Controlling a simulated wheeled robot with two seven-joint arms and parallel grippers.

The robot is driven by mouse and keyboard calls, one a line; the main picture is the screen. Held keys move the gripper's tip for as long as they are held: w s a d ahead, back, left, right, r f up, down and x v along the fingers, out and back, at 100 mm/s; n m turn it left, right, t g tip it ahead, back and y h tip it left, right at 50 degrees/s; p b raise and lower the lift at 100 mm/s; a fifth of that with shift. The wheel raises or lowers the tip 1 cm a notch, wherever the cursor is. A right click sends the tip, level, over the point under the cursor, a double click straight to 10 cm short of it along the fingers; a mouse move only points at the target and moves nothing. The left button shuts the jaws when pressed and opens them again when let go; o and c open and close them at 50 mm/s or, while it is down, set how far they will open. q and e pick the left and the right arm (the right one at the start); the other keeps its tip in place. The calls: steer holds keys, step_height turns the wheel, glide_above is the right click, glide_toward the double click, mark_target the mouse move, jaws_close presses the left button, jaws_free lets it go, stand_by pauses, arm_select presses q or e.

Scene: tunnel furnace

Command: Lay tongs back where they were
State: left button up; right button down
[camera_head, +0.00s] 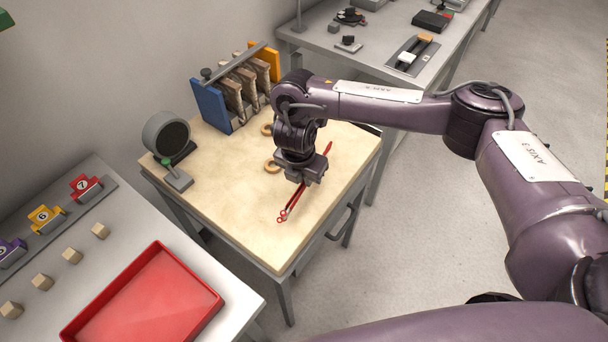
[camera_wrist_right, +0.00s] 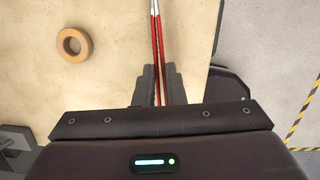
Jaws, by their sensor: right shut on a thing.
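Red tongs (camera_head: 292,203) show in the head view over the right part of the wooden-topped table (camera_head: 240,218). Their ring-like end points toward the front of the table. My right gripper (camera_head: 302,176) is above the tongs, and its fingers are hidden by the wrist in the head view. In the right wrist view the fingers (camera_wrist_right: 158,84) are shut on the tongs (camera_wrist_right: 156,40), with red arms and a pale part at the top of the picture. I cannot tell whether the tongs touch the table. My left gripper is not in view.
Wooden rings (camera_head: 272,166) lie left of my right gripper. A rack with blue and yellow ends (camera_head: 212,105), a round dark device (camera_head: 166,135) and a green-knobbed switch (camera_head: 176,174) stand at the back and left. A red tray (camera_head: 215,301) is on the nearer table.

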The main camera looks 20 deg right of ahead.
steer(key=shift+f+b, duration=0.65)
steer(key=shift+f, duration=0.65)
steer(key=shift+f, duration=0.3)
steer(key=c, duration=1.4)
jaws_free()
steer(key=shift+c, duration=0.2)
step_height(320, 180, up, 8)
steer(key=s+a+p, duration=0.1)
steer(key=shift+f+p, duration=0.15)
steer(key=shift+p, duration=0.2)
